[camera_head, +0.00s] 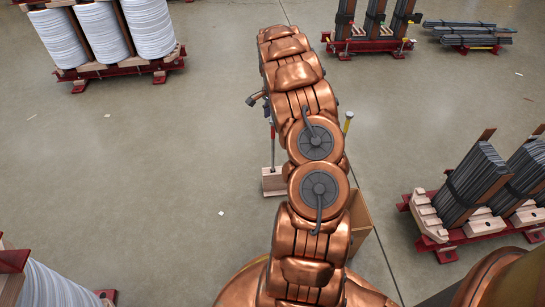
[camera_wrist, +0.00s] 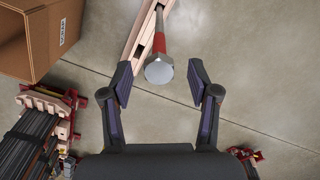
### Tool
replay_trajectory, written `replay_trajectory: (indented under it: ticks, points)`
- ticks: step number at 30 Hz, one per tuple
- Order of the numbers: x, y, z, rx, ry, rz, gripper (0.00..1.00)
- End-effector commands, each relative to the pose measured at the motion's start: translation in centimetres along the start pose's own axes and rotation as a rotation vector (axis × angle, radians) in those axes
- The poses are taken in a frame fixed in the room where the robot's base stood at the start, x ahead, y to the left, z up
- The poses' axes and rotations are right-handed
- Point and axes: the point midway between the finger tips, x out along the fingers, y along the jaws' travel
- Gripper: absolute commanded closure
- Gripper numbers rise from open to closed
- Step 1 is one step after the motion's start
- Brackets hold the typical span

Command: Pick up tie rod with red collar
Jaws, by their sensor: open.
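The tie rod with red collar (camera_wrist: 159,42) shows in the wrist view with its round grey head (camera_wrist: 159,71) toward the camera. The red collar sits just behind the head, and the shaft runs back along a pale wooden stand (camera_wrist: 137,37). My gripper (camera_wrist: 160,66) is open, with one finger on each side of the head and visible gaps on both sides. In the head view the rod (camera_head: 272,134) stands upright in the wooden stand (camera_head: 273,181), left of my arm. My gripper (camera_head: 257,98) is near its top, partly hidden by my arm.
A cardboard box (camera_wrist: 30,45) lies beside the stand; part of it shows behind my arm in the head view (camera_head: 361,222). Laminated cores on red bases (camera_head: 478,232) stand at right.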

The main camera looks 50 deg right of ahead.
Motion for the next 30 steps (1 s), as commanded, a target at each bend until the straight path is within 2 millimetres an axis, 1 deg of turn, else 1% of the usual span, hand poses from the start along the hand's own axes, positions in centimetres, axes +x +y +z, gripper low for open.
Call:
replay_trajectory:
  ticks: [1, 3, 6, 11, 27, 29, 30]
  points:
    - [1.02, 0.11, -0.07, 0.001, -0.001, 0.002, 0.4]
    - [1.72, 0.08, 0.03, 0.0, -0.002, 0.003, 0.4]
    - [2.01, 0.04, 0.07, 0.0, -0.002, 0.002, 0.4]
    - [1.9, 0.03, 0.05, 0.0, -0.001, 0.001, 0.4]
    - [1.86, 0.02, 0.03, 0.0, -0.001, 0.001, 0.95]
    - [1.86, 0.02, 0.03, 0.0, -0.001, 0.001, 1.0]
    - [1.86, 0.02, 0.03, 0.0, -0.001, 0.001, 1.0]
